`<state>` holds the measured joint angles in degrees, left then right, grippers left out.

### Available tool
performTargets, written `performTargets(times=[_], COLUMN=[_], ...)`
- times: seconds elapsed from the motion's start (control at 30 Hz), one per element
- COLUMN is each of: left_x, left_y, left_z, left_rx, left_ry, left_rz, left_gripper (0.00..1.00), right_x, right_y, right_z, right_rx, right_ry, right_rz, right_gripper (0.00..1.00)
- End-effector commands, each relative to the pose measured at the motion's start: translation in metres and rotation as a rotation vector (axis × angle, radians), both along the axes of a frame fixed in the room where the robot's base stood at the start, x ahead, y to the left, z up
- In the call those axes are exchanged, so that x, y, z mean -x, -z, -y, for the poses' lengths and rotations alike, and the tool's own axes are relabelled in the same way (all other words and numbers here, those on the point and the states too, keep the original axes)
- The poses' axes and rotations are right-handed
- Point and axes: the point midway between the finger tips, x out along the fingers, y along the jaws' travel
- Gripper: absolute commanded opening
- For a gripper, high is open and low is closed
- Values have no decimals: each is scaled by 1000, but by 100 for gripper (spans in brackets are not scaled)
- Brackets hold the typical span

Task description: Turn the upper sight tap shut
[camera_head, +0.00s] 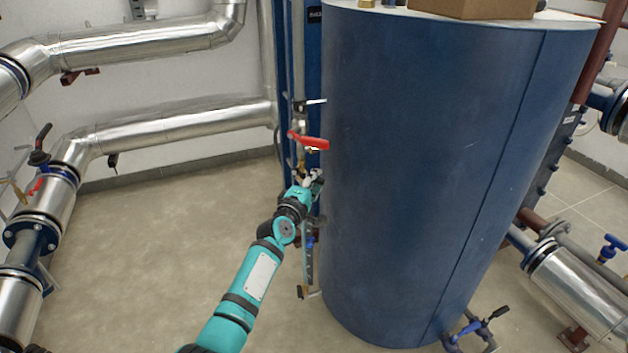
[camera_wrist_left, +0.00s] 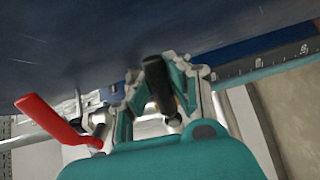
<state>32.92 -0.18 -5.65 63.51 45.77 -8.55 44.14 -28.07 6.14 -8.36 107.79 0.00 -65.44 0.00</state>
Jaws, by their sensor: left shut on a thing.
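My left gripper (camera_head: 314,180) reaches the left side of the big blue tank and is shut on the upper sight tap. In the left wrist view, the tap's black lever (camera_wrist_left: 156,82) stands between the two fingers of the gripper (camera_wrist_left: 163,72). The lever points up in that picture, towards the blue tank wall. The graduated sight gauge (camera_wrist_left: 265,64) runs off to the right there. In the head view the gauge (camera_head: 309,262) hangs below my gripper, and the gripper hides the tap. My right gripper is not in view.
A red lever (camera_head: 309,142) sits just above my gripper, and it also shows in the left wrist view (camera_wrist_left: 52,120). The blue tank (camera_head: 430,170) stands close on the right. A lower black-handled tap (camera_head: 300,292) is below. Open floor (camera_head: 170,240) lies left.

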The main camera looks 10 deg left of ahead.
Motion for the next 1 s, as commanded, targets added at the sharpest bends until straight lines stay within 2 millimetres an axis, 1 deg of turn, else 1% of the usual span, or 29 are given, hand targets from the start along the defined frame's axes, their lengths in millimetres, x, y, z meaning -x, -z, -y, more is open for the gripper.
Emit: performTargets(times=[0.1, 0.3, 0.7, 0.73, 0.93, 1.0], left_x=[1, 1, 0, 0, 0, 0], left_y=[-1, -3, -3, -3, -3, -4], left_z=[1, 1, 0, 0, 0, 0], left_rx=[41, 71, 79, 79, 75, 74], left_ry=[1, 1, 1, 1, 0, 0], left_rz=[-11, -17, -18, -18, -16, -15], left_gripper=[0, 0, 0, 17, 43, 43], right_x=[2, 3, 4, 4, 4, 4], right_y=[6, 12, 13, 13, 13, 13], right_z=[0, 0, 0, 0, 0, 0], right_rx=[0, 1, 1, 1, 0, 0], right_ry=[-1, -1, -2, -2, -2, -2], right_rz=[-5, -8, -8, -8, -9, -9], right_gripper=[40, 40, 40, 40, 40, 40])
